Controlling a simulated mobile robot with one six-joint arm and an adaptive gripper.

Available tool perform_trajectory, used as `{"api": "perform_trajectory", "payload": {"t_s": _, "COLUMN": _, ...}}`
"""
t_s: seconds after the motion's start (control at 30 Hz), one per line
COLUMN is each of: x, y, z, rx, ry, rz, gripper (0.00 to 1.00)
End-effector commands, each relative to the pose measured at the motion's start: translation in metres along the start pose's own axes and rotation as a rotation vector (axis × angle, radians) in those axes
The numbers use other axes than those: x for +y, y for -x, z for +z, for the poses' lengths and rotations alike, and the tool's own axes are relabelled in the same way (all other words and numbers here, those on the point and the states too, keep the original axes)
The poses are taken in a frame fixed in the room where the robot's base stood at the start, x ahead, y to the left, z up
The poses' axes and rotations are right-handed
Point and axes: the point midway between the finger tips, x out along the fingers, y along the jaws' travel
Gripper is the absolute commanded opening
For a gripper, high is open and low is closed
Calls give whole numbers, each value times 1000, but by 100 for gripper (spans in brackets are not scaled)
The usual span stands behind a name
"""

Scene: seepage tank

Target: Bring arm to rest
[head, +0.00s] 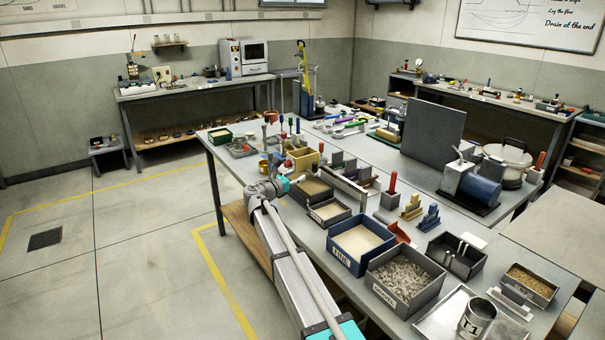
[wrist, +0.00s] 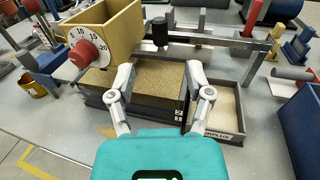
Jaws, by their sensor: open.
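My arm reaches from the bottom of the head view up along the near-left edge of the workbench (head: 235,172). My gripper (wrist: 160,72) is open in the wrist view, its two fingers spread apart with nothing held between them. Beyond the fingers is a dark tray with a tan, granular surface (wrist: 150,78). In the head view my gripper (head: 300,180) is small and partly hidden among the trays, so its exact clearance from them cannot be told.
A tan hopper (wrist: 112,32) with a red-knobbed dial (wrist: 84,54) stands left of the fingers. A metal rail (wrist: 225,40) crosses beyond them. The FINE bin (head: 347,263) and GRAVEL bin (head: 390,298) stand beside my arm. The floor (head: 130,250) at left is clear.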

Motion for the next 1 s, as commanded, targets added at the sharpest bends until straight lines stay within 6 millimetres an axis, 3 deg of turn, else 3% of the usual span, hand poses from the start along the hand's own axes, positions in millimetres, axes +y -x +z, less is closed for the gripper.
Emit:
{"api": "perform_trajectory", "payload": {"t_s": 0.2, "x": 0, "y": 10, "z": 0, "rx": 0, "ry": 0, "rz": 0, "gripper": 66}}
{"api": "perform_trajectory", "payload": {"t_s": 0.67, "x": 0, "y": 10, "z": 4, "rx": 0, "ry": 0, "rz": 0, "gripper": 66}}
{"api": "perform_trajectory", "payload": {"t_s": 1.0, "x": 0, "y": 10, "z": 40, "rx": 0, "ry": 0, "rz": 0, "gripper": 66}}
